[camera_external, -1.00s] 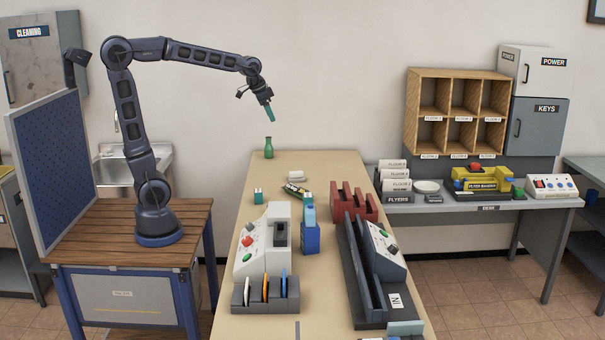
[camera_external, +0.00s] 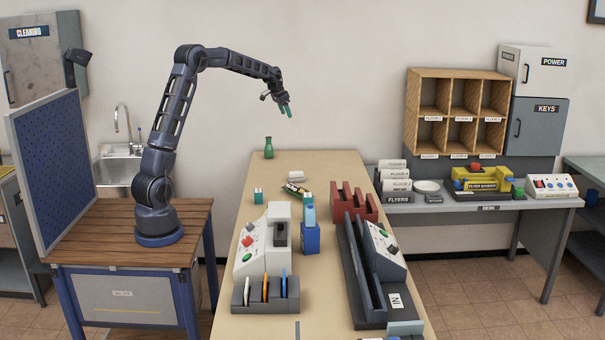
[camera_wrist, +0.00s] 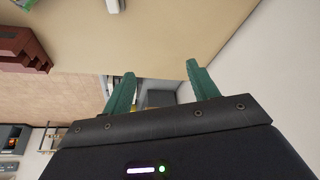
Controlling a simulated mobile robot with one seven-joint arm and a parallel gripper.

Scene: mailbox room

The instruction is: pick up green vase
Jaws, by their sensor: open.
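The green vase (camera_external: 268,148) stands upright at the far left corner of the long tan table (camera_external: 330,170). It has a narrow neck. My gripper (camera_external: 287,110) is above and slightly to the right of the vase in the external view, apart from it, with its fingers angled down. In the wrist view, my gripper's two green fingers (camera_wrist: 158,88) are spread with nothing between them. The vase does not show in the wrist view.
A white block (camera_external: 297,176), a patterned green item (camera_external: 296,190) and a small teal box (camera_external: 258,196) lie nearer on the table. A red rack (camera_external: 353,205) stands on the right side. The tabletop around the vase is clear.

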